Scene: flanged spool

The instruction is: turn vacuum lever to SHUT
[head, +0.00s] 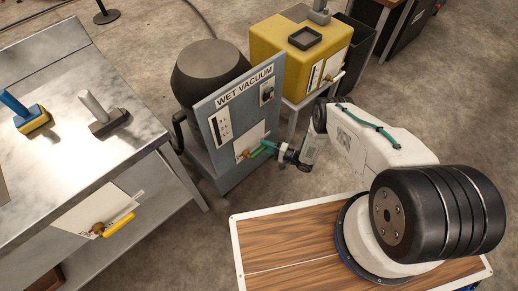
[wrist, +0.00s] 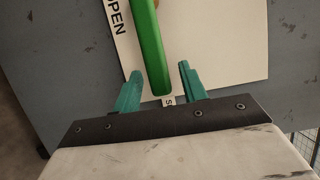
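The vacuum lever is a green handle (head: 256,153) on a pale plate (head: 251,140) on the front of the grey WET VACUUM panel (head: 222,110). In the wrist view the green handle (wrist: 150,45) runs down from the top edge, with OPEN lettering (wrist: 116,17) along its left. A small label starting with S (wrist: 168,101) shows by its lower end, the rest hidden. My gripper (wrist: 160,80) is open, its teal fingers on either side of the handle's end with a gap on each side. In the head view my gripper (head: 272,148) is at the panel.
A yellow machine (head: 285,45) with its own lever stands behind, right of the vacuum. A metal bench (head: 75,150) at left carries a blue-handled and a grey-handled tool, with a yellow lever (head: 118,225) on its front. Concrete floor lies between bench and my base.

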